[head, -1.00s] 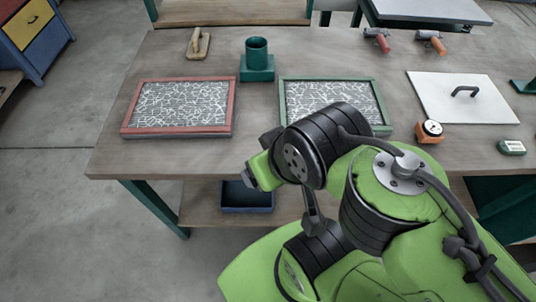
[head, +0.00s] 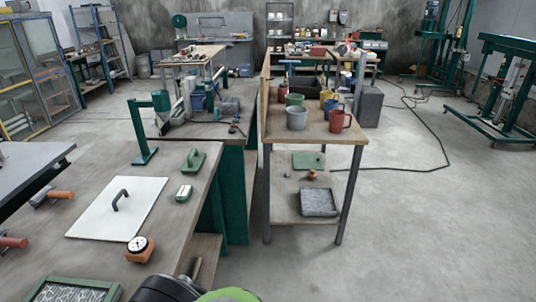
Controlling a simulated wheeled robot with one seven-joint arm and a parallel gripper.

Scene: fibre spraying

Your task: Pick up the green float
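The green float (head: 194,160), a flat green piece with a raised handle on top, lies on the near workbench (head: 165,222) close to its right edge. A small green block with a pale top (head: 184,193) lies just in front of it. My gripper is out of frame; only a black and green part of my arm shows at the bottom edge. The float is fully visible and nothing touches it from above.
A white board with a black handle (head: 98,218) and an orange dial gauge (head: 139,249) lie left and nearer. A second table (head: 345,132) holds buckets. Open floor (head: 420,240) lies to the right.

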